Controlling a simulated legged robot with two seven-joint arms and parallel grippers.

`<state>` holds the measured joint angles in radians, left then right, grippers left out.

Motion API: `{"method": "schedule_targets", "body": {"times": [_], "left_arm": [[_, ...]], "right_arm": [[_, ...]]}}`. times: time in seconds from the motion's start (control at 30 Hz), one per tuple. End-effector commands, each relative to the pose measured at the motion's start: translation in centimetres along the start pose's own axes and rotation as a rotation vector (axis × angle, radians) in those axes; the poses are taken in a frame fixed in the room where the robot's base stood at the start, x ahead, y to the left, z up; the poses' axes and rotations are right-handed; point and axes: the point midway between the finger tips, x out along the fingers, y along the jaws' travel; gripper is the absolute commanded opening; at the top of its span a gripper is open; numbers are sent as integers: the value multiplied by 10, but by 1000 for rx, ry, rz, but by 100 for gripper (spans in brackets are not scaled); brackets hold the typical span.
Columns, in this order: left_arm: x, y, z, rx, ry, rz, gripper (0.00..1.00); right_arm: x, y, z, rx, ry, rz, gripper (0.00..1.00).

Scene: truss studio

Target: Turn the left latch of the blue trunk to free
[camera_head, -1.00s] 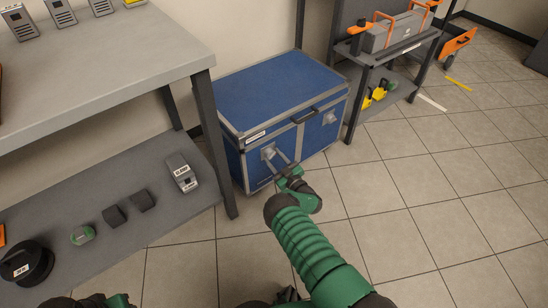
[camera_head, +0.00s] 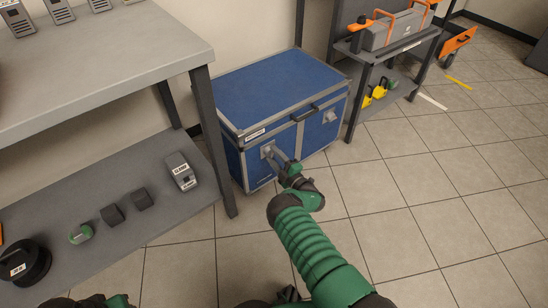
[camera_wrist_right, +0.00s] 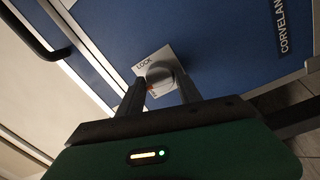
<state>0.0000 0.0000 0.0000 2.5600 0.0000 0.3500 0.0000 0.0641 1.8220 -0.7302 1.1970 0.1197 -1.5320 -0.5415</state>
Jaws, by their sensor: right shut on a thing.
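The blue trunk (camera_head: 280,88) with grey metal edges stands on the floor against the wall, lid shut. Its left latch (camera_head: 267,152) is on the front face, mostly behind my right gripper (camera_head: 274,156). In the right wrist view the latch (camera_wrist_right: 160,72) is a round grey knob on a white plate marked "LOCK", with a small orange mark by the knob. The two fingers of my right gripper (camera_wrist_right: 160,88) are on either side of the knob, shut on it. The right latch (camera_head: 329,117) is uncovered.
A grey shelf unit (camera_head: 120,65) stands close on the left, with several small items on its lower shelf. A dark rack (camera_head: 385,75) with a grey toolbox stands to the right. The tiled floor (camera_head: 430,190) in front is clear.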

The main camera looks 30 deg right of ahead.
Motion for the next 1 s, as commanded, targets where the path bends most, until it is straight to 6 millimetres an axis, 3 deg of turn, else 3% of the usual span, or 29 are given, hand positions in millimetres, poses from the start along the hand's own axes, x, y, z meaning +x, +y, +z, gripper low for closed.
{"method": "schedule_targets", "body": {"times": [0.33,0.87,0.9,1.0], "left_arm": [[3,0,1,0,0,0,36],[4,0,1,0,0,0,36],[4,0,1,0,0,0,36],[4,0,1,0,0,0,36]], "right_arm": [[-1,-7,-3,-131,18,-13,1],[-1,-8,-2,-151,19,-15,1],[-1,-8,-2,-151,18,-15,46],[-1,-6,-2,-152,18,-13,59]]}}
